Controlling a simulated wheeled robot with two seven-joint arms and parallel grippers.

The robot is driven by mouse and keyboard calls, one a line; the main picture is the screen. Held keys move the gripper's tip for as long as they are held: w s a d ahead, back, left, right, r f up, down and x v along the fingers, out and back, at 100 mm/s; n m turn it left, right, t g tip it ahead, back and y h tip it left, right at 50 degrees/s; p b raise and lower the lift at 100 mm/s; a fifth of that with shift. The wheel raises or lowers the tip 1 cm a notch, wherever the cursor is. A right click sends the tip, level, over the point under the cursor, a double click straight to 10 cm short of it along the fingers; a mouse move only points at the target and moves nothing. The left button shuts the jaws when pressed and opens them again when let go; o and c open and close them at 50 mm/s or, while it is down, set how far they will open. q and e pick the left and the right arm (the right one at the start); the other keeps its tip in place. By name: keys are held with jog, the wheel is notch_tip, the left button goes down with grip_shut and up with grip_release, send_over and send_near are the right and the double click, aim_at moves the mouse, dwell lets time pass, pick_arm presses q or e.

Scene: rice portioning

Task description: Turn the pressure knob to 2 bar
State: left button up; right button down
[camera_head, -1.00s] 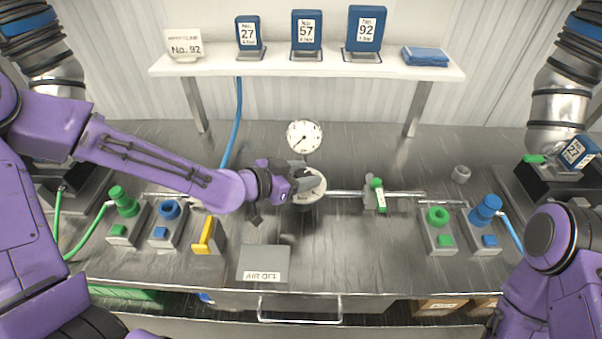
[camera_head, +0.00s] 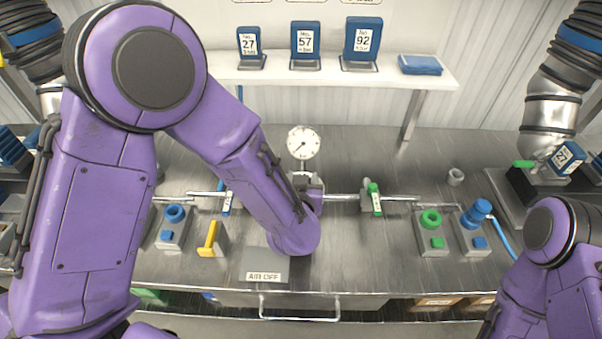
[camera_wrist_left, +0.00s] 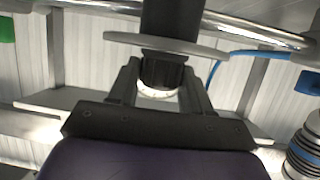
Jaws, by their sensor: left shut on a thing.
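The pressure knob (camera_wrist_left: 162,72) is dark and sits between the two fingers of my left gripper (camera_wrist_left: 160,82) in the left wrist view. The fingers are shut on it. A pale ring with markings (camera_wrist_left: 158,94) shows just beyond the knob, and a grey disc (camera_wrist_left: 120,39) crosses above. In the head view my left forearm and wrist hide most of the knob. The round white gauge (camera_head: 303,142) stands behind it; its numbers are too small to read. My right arm is at the lower right of the head view, with its gripper out of view.
A grey plate reading AIR OFF (camera_head: 264,268) lies in front of the knob. A green-handled valve (camera_head: 375,198) is on the pipe to the right. A yellow lever (camera_head: 209,240) stands left. The shelf (camera_head: 275,76) behind bears blue numbered blocks. Bench space right of the plate is clear.

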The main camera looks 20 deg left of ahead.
pick_arm(q)
jog(key=n+g+y+p, duration=0.1)
jog(key=n+y, duration=0.1)
jog(key=n+y+p, duration=0.1)
jog(key=y, duration=0.1)
jog(key=shift+r+n+g, duration=0.2)
jog(key=shift+n+g, duration=0.2)
jog(key=shift+w+f+n+g+y+p, duration=0.1)
jog(key=shift+n+g+y+p, duration=0.85)
jog(key=shift+n+g+y, duration=0.6)
jog(key=shift+n+y, duration=0.25)
jog(key=shift+n, duration=0.1)
jog(key=o, duration=1)
jog(key=shift+a+f, duration=0.1)
jog(key=shift+a, duration=0.05)
